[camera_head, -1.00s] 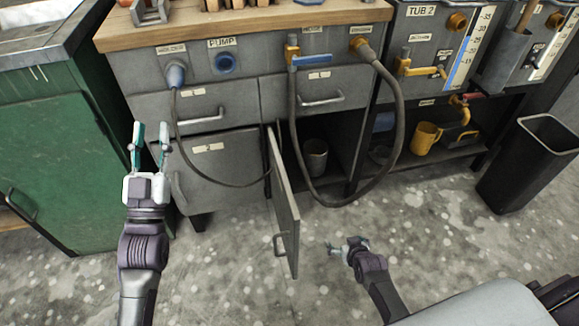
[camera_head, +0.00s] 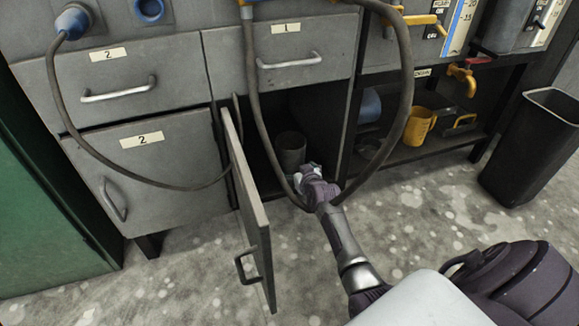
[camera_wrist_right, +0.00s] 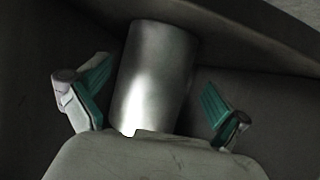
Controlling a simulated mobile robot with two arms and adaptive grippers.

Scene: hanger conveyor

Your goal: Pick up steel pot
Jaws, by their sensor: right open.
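The steel pot (camera_head: 290,148) stands inside the open lower cupboard of the grey bench. In the right wrist view the pot (camera_wrist_right: 157,75) is a plain metal cylinder between my spread fingers. My right gripper (camera_head: 306,170) reaches into the cupboard opening, just in front of the pot, and hides its lower part in the head view. In the right wrist view my right gripper (camera_wrist_right: 152,103) is open, with one green-padded finger on each side of the pot and visible gaps to it. My left gripper is out of view.
The cupboard door (camera_head: 246,205) stands open left of my right arm. A dark hose (camera_head: 406,100) loops down across the opening near my right wrist. A yellow jug (camera_head: 418,126) is on the shelf to the right, and a black bin (camera_head: 535,150) stands at far right.

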